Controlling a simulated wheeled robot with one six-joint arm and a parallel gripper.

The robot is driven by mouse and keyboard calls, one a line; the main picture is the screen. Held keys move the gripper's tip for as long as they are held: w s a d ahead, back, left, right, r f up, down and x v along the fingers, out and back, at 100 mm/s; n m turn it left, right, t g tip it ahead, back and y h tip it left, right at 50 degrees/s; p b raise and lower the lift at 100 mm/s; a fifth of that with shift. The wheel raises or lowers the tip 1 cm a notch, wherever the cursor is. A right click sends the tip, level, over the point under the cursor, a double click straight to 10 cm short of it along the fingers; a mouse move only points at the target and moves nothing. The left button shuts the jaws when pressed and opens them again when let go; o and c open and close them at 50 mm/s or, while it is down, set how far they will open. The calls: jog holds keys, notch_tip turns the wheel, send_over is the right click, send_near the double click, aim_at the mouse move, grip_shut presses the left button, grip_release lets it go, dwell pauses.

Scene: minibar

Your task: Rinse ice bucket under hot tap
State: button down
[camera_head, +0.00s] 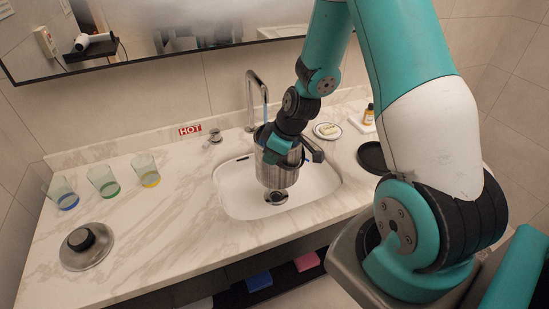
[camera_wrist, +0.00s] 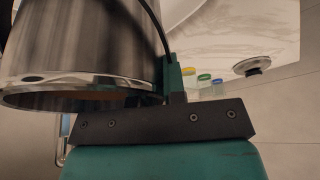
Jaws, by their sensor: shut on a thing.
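The ice bucket (camera_head: 278,175) is a shiny metal cylinder, held above the white sink basin (camera_head: 235,195) below the tap (camera_head: 252,90). My gripper (camera_head: 285,146) is shut on it near its top and hides part of its rim. A thin bluish streak under the spout looks like running water; where it lands is hidden by my gripper. A red HOT sign (camera_head: 190,129) stands behind a small tap knob (camera_head: 215,136). In the wrist view the bucket (camera_wrist: 80,45) fills the upper left, against my gripper's finger (camera_wrist: 174,80).
Several glasses (camera_head: 103,181) and a metal lid with a black knob (camera_head: 87,246) stand on the left counter. A soap dish (camera_head: 327,131), a small bottle (camera_head: 369,114) and a dark round tray (camera_head: 373,158) are on the right. The mirror hangs behind the tap.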

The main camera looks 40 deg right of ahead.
jog(key=w+d+f+b, duration=0.1)
jog(key=w+d, duration=0.1)
jog(key=w, duration=0.4)
jog(key=w+d+f+b, duration=0.1)
jog(key=w+d, duration=0.2)
jog(key=w, duration=0.3)
jog(key=shift+w, duration=0.35)
dwell(1.9)
jog(key=s+a, duration=0.1)
jog(key=s, duration=0.2)
jog(key=s+a, duration=0.1)
jog(key=s, duration=0.2)
jog(key=s+a, duration=0.1)
jog(key=s, duration=0.2)
jog(key=shift+s+a+b, duration=0.15)
jog(key=shift+a+b, duration=0.2)
jog(key=shift+r, duration=0.1)
jog(key=shift+s+a+r+p, duration=0.15)
jog(key=shift+s+r+p, duration=0.25)
jog(key=shift+s+r, duration=0.1)
jog(key=s+a+r+p, duration=0.1)
jog(key=s+r+p, duration=0.1)
jog(key=s+r, duration=0.2)
jog(key=shift+s+a, duration=0.3)
jog(key=shift+a, duration=0.1)
jog(key=shift+f, duration=0.1)
